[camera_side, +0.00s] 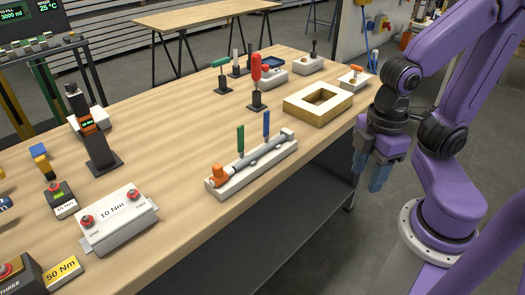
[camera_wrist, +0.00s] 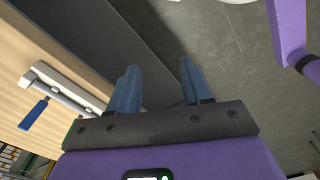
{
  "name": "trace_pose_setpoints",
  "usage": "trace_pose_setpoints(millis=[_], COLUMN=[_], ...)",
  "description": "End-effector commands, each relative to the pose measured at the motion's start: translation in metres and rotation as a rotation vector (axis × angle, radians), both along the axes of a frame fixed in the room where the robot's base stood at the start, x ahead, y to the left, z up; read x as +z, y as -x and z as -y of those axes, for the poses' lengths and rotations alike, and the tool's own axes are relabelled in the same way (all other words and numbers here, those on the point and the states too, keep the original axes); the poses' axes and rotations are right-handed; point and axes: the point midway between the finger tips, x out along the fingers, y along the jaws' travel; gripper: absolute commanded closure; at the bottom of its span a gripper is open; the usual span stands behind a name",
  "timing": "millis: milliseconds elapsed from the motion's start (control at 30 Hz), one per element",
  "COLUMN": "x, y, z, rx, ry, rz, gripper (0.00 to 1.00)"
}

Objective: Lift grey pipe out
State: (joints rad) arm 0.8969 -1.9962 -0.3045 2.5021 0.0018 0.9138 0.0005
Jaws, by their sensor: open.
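A grey pipe (camera_side: 260,151) lies in a long white holder (camera_side: 232,187) near the table's front edge, in the side view. An orange piece is at its left end, and a green and a blue upright handle stand beside it. In the wrist view the pipe and holder (camera_wrist: 62,90) are at the left, with the blue handle (camera_wrist: 34,114). My gripper (camera_side: 372,178) hangs past the table's front edge, to the right of the pipe and well apart from it. Its blue fingers (camera_wrist: 159,83) are open and empty over the floor.
A white 10 Nm box (camera_side: 118,219) sits at the left front. Bare tabletop lies around the holder.

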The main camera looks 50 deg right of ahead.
Motion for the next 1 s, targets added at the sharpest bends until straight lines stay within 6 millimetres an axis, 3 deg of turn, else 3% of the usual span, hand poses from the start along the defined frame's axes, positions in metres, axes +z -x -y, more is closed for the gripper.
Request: trace_pose_setpoints(millis=[267,433,700,1000], x=[0.0,0.006,0.025,0.042], y=[-0.001,-0.021,-0.089,-0.171], z=[-0.001,-0.01,-0.031,-0.037], rx=[-0.01,-0.169,-0.734,-1.388], ry=[0.0,0.0,0.0,0.0], rz=[0.0,-0.003,-0.015,-0.027], gripper=[0.5,0.5,0.5,0.5])
